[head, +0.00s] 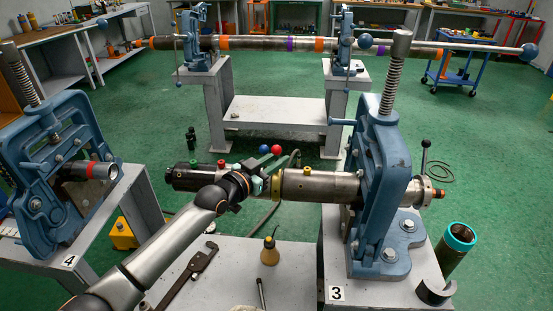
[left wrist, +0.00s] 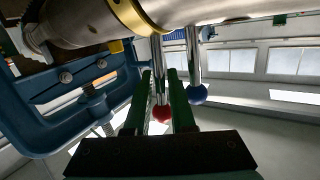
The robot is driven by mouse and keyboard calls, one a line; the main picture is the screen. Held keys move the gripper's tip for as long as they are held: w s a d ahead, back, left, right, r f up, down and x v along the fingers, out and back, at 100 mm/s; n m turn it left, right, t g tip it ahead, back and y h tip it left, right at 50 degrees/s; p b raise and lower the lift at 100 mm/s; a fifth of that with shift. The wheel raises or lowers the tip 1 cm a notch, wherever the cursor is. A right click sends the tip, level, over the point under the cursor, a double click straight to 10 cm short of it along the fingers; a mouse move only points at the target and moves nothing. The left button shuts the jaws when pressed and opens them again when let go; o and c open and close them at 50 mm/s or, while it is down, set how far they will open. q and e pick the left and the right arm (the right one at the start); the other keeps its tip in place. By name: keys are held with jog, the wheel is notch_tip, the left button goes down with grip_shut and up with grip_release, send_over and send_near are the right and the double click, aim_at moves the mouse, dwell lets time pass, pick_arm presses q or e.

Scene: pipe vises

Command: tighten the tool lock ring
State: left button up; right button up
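A steel tool cylinder (head: 318,186) runs through the blue vise (head: 378,175) on the stand marked 3. A yellow ring (head: 276,187) sits around it and also shows in the left wrist view (left wrist: 136,16); I cannot tell if it is the lock ring. Two steel rods stick out beside it, one with a red ball (left wrist: 161,113) and one with a blue ball (left wrist: 197,94). My left gripper (left wrist: 160,72) is open, its green fingers on either side of the red-ball rod with gaps showing. The blue-ball rod is outside the fingers. My right gripper is not in view.
A second blue vise (head: 55,170) holds a pipe at the left. A bench in front carries a wrench (head: 192,272) and a small oil can (head: 270,250). A teal-rimmed pipe piece (head: 457,245) stands at the right.

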pick_arm(q)
jog(key=shift+o, duration=1.4)
jog(key=shift+a+r, duration=0.1)
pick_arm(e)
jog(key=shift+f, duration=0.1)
